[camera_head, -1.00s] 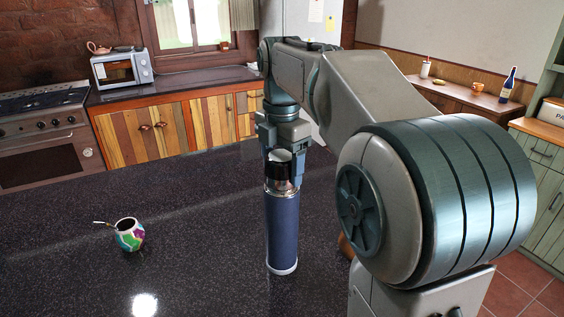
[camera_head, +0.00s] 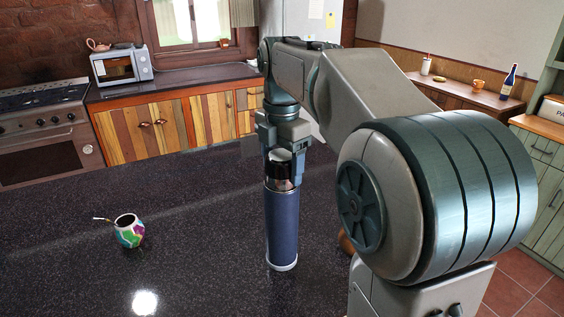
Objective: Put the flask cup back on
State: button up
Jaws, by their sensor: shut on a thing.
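A tall dark blue flask (camera_head: 282,230) stands upright on the dark speckled counter (camera_head: 190,235), right of the picture's middle left half. My gripper (camera_head: 282,160) is directly above it, pointing down. The fingers partly hide the cup.
A colourful mate gourd (camera_head: 129,231) with a metal straw stands on the counter at left. A brown object (camera_head: 346,243) is mostly hidden behind my arm, right of the flask. The counter between gourd and flask is clear.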

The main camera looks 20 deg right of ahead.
jog(key=o, duration=1)
jog(key=shift+o, duration=0.2)
jog(key=shift+r, duration=0.1)
notch_tip(320, 180, up, 14)
jog(key=p, duration=0.1)
jog(key=shift+p, duration=0.35)
jog(key=shift+f, duration=0.2)
